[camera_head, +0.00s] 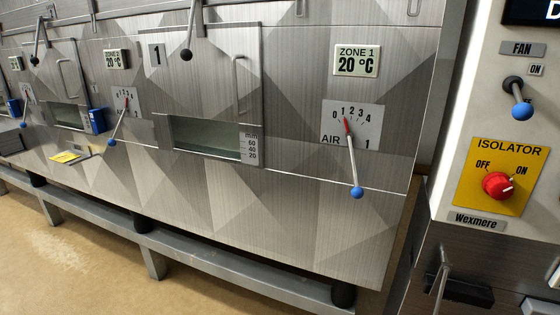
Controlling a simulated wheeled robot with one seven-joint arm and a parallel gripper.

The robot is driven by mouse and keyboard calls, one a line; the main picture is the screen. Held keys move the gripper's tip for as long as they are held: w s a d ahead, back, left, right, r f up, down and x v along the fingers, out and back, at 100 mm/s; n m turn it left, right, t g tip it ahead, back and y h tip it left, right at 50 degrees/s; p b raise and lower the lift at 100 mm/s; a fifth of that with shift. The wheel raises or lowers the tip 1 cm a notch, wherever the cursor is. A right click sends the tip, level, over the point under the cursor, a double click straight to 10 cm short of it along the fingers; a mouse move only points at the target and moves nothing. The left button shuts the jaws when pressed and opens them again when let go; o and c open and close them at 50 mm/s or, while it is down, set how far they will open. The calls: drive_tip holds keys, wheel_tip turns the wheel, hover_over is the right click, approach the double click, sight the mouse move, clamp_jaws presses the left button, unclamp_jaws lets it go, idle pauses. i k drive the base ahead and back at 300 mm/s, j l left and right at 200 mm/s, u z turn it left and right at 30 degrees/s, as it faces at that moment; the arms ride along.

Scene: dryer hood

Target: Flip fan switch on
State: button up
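The fan switch (518,100) is a short metal lever with a blue ball end on the light panel at the right edge. Its dark pivot sits below a grey "FAN" label (522,48). A small "ON" label (535,69) is just above and right of the pivot. The lever hangs down and slightly right, pointing away from "ON". My gripper is not in view.
A red isolator knob (497,185) on a yellow plate sits below the switch, its white mark towards "ON". A blue-ended air lever (352,165) is on the steel dryer wall to the left. Bare floor (70,260) lies lower left.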

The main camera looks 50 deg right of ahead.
sight(523, 111)
drive_tip(key=k+j+z, duration=0.1)
drive_tip(key=z, duration=1.25)
drive_tip(key=k+l+z, duration=0.15)
drive_tip(key=l+z, duration=0.2)
